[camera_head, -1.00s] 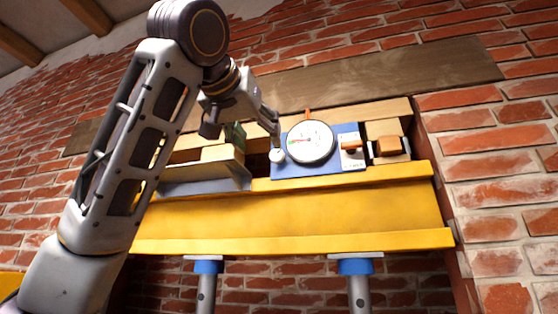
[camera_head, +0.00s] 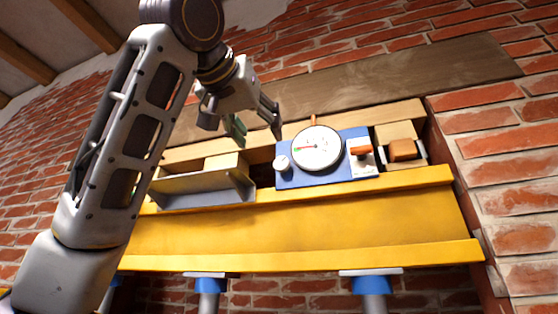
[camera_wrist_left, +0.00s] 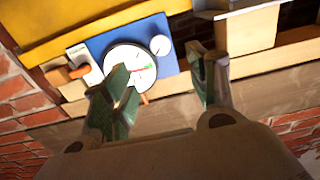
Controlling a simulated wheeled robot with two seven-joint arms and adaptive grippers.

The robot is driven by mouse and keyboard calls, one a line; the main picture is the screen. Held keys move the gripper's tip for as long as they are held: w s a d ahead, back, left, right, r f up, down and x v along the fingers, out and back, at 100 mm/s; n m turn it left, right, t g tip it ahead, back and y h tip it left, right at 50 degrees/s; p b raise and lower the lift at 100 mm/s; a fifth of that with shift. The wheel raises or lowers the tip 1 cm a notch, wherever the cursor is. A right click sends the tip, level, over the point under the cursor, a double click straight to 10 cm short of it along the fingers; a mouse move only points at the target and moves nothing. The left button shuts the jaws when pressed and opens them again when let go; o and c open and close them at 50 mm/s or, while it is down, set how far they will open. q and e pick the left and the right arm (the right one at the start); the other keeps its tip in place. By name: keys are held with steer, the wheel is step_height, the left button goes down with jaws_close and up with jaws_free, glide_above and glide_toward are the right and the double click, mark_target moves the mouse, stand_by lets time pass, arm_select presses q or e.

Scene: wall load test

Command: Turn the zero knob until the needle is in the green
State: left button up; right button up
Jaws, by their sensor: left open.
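A round white gauge (camera_head: 316,148) is mounted on a blue panel (camera_head: 300,181) and also shows in the left wrist view (camera_wrist_left: 124,58). Its red needle points left, at or very close to the small green mark (camera_head: 297,150); the exact overlap is too small to tell. The white zero knob (camera_head: 282,163) sits left of the gauge, and is unobstructed in the left wrist view (camera_wrist_left: 161,45). My left gripper (camera_head: 257,131) is open and empty, above and left of the knob, apart from it. My right gripper is out of view.
A yellow beam (camera_head: 300,229) runs below the panel on posts with blue collars (camera_head: 210,285). A wooden box with a grey bracket (camera_head: 205,187) is left of the panel. An orange-handled white unit (camera_head: 362,160) and a wooden block (camera_head: 402,150) are right. Brick wall surrounds them.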

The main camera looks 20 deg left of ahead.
mark_target(281, 163)
arm_select(q)
steer(key=w+p, duration=0.2)
steer(key=w, duration=0.4)
steer(key=w+p, duration=0.2)
steer(key=w, duration=0.3)
steer(key=shift+w+d, duration=0.2)
steer(key=shift+w, duration=1.15)
steer(key=c, duration=1)
